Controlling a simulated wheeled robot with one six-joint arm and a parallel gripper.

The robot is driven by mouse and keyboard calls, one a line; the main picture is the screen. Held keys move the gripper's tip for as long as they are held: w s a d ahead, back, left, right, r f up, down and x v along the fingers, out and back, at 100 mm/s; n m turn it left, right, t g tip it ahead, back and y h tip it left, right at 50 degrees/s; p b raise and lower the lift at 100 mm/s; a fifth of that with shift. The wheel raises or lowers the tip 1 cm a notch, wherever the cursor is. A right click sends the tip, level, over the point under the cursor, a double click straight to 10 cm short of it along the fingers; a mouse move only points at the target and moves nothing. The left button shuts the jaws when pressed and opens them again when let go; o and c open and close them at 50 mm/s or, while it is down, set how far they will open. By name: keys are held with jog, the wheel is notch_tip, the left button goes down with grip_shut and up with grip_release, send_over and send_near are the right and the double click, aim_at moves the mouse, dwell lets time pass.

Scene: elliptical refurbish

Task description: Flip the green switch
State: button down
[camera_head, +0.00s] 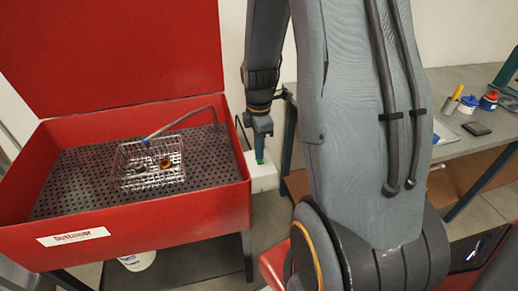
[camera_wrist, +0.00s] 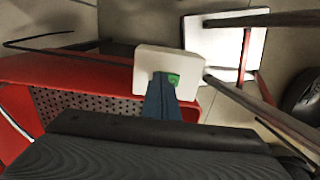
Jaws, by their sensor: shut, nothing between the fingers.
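The green switch (camera_wrist: 173,79) sits on a white box (camera_wrist: 144,66) at the side of the red washer. In the wrist view my gripper (camera_wrist: 161,78) is shut and empty. Its tips overlap the left part of the green switch; I cannot tell whether they touch it. In the head view my gripper (camera_head: 262,148) points down beside the white box (camera_head: 262,179), to the right of the washer. The switch's position, on or off, cannot be made out.
The red parts washer (camera_head: 140,230) has its lid up and holds a wire basket (camera_head: 150,180) with small parts and a hose. A workbench (camera_head: 460,145) with bottles stands at right. A white-topped stool (camera_wrist: 225,45) shows in the wrist view.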

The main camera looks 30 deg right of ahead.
jog(key=shift+s+a+f, duration=0.1)
jog(key=shift+s, duration=0.15)
jog(key=shift+s+a+r+p, duration=0.15)
jog(key=shift+s+r+p, duration=0.05)
jog(key=shift+s+p, duration=0.4)
jog(key=shift+r+p, duration=0.35)
jog(key=shift+r, duration=0.1)
notch_tip(320, 180, up, 13)
dwell(0.5)
